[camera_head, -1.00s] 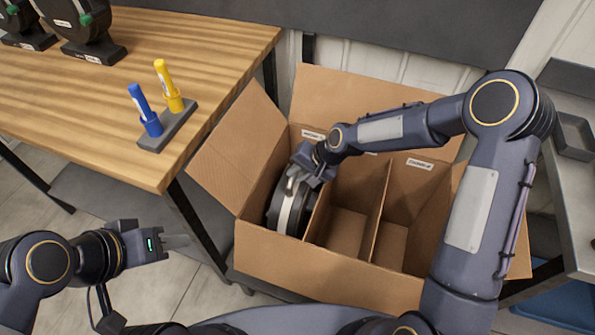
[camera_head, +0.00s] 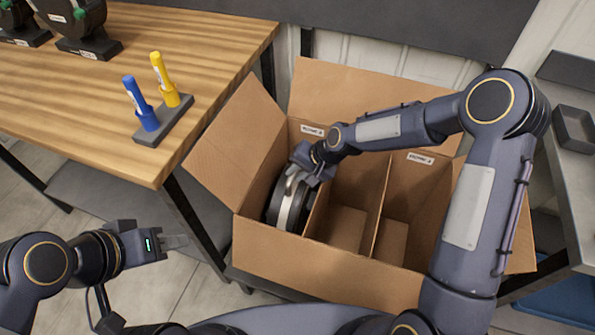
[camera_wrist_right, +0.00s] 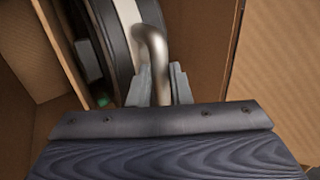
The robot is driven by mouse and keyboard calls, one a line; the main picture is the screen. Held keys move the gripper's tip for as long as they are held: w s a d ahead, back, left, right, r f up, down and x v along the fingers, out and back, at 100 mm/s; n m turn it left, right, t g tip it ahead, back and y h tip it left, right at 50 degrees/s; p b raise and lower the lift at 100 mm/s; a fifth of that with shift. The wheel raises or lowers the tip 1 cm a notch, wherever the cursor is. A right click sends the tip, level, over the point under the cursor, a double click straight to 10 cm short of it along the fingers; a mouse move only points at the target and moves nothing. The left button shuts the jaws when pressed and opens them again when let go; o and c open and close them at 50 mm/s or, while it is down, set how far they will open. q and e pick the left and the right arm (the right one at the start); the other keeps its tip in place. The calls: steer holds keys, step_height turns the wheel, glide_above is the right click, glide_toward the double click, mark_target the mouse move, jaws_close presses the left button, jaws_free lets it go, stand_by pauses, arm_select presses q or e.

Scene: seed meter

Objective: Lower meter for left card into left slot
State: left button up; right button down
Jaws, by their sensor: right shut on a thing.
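The seed meter (camera_head: 291,203), a round black body with a light metal band, sits upright inside the left compartment of the cardboard box (camera_head: 320,268). It also shows in the right wrist view (camera_wrist_right: 117,45), between cardboard walls. My right gripper (camera_head: 306,172) is shut on the meter's curved metal handle (camera_wrist_right: 154,50) at the top of the meter. Whether the meter touches the box floor is hidden. A small white card (camera_head: 312,130) is on the back wall above the left slot. My left gripper (camera_head: 174,241) is empty, away from the box on the left; its jaw gap is unclear.
The middle and right compartments of the box are empty. A second white card (camera_head: 420,159) is on the back wall at right. A wooden table (camera_head: 150,100) holds a blue marker (camera_head: 140,104), a yellow marker (camera_head: 165,79) and other meters (camera_head: 80,25). The box flaps stand open.

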steer(key=shift+w+f+b, duration=0.1)
steer(key=shift+f+b, duration=0.25)
steer(key=shift+b, duration=0.1)
stand_by(0.5)
steer(key=c, duration=1.3)
jaws_free()
steer(key=shift+f, duration=0.1)
steer(key=shift+o, duration=0.2)
steer(key=shift+s+d+f, duration=0.1)
steer(key=shift+s+f, duration=0.15)
step_height(320, 180, up, 12)
steer(key=p, duration=0.8)
steer(key=shift+w+r, duration=0.15)
steer(key=shift+r, duration=0.05)
